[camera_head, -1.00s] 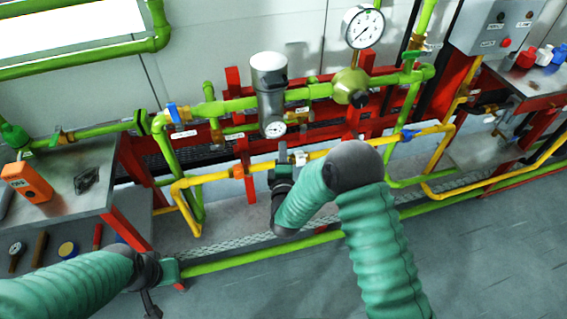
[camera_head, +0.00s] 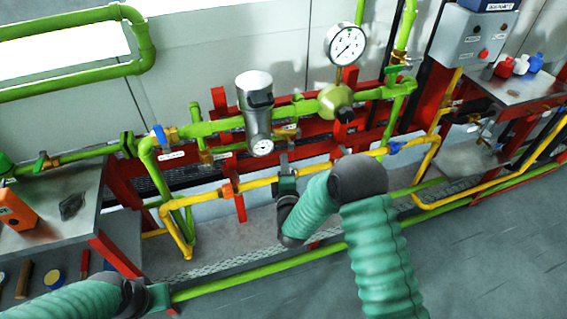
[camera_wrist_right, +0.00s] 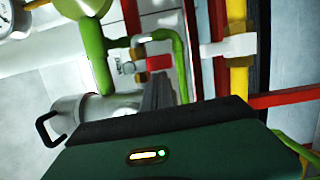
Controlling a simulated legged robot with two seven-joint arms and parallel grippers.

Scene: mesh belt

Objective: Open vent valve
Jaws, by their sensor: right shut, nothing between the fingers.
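In the right wrist view, a small valve with a red handle (camera_wrist_right: 158,62) and a brass fitting (camera_wrist_right: 138,50) sits on a thin green pipe loop. I cannot read a label naming it the vent valve. I cannot clearly pick it out in the head view. My right gripper (camera_head: 284,157) is shut and empty, below and right of the grey filter cylinder (camera_head: 256,108). In the wrist view its dark fingers (camera_wrist_right: 158,90) point toward the red handle; contact cannot be told. My left gripper (camera_head: 158,297) is low at the left, its fingers unclear.
A yellow pipe (camera_head: 262,183) runs across near my right gripper. A pressure gauge (camera_head: 345,45) and a round green regulator (camera_head: 335,99) stand to the right. A metal bench (camera_head: 50,225) is at left. A low green pipe (camera_head: 235,283) crosses above open floor.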

